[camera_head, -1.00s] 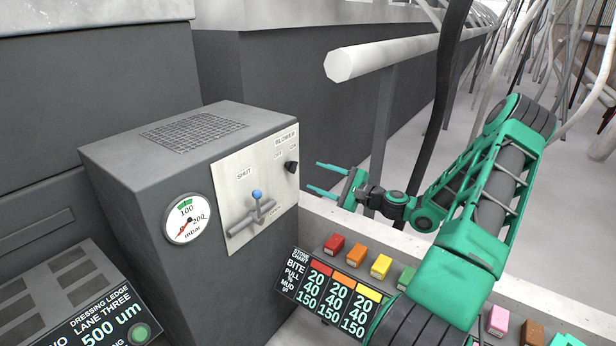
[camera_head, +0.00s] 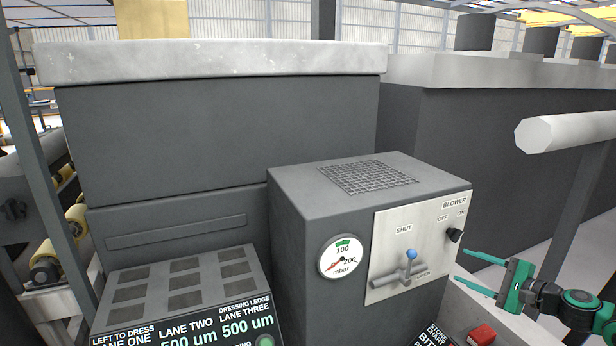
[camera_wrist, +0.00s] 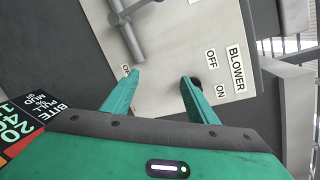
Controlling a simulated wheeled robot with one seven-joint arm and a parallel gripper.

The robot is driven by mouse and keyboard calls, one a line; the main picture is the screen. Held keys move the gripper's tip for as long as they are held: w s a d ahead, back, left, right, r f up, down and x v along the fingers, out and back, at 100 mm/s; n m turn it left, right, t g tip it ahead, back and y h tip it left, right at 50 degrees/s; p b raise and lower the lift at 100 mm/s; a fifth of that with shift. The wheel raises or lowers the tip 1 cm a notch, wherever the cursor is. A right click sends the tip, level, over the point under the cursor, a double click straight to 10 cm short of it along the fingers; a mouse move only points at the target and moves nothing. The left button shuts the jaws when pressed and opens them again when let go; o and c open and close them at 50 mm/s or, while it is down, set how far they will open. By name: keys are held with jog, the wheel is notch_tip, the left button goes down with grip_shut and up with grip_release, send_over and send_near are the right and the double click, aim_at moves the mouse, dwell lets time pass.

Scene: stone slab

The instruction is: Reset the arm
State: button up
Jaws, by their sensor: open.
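My gripper (camera_head: 475,272) is at the lower right in the head view, green, with its two fingers apart and nothing between them. It points left toward the pale control panel (camera_head: 387,280) on the dark grey blower box (camera_head: 300,225). In the wrist view, the gripper (camera_wrist: 163,88) is open in front of the panel (camera_wrist: 175,50). The black blower knob (camera_head: 454,235) is by the ON label, just above the fingers. The blue-tipped lever (camera_head: 411,254) stands on the panel near the SHUT label. I cannot tell the exact gap between fingers and panel.
A stone slab (camera_head: 210,62) lies on a dark block behind. A thick pale rail (camera_head: 570,132) juts in at right. A dressing ledge (camera_head: 180,285) with dark squares is at lower left.

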jog(key=s+a+f+n+g+h, duration=0.2)
jog(key=s+a+f+n+g, duration=0.1)
jog(key=s+a+n+g, duration=0.6)
jog(key=s+r+n+g+h, duration=0.1)
jog(key=s+r, duration=0.3)
jog(key=s, duration=0.5)
jog(key=s+d+r+n+g+h, duration=0.1)
jog(key=s+r+g+h, duration=0.1)
jog(key=s+r, duration=0.3)
jog(key=s+d+r+n+g+h, duration=0.1)
jog(key=s+r, duration=0.3)
jog(key=s, duration=0.9)
jog(key=shift+s+r+g+h, duration=0.2)
jog(key=shift+s+g+h, duration=0.1)
jog(key=shift+h, duration=0.4)
jog(key=shift+w, duration=0.1)
jog(key=shift+w+f, duration=0.25)
jog(key=shift+w, duration=0.35)
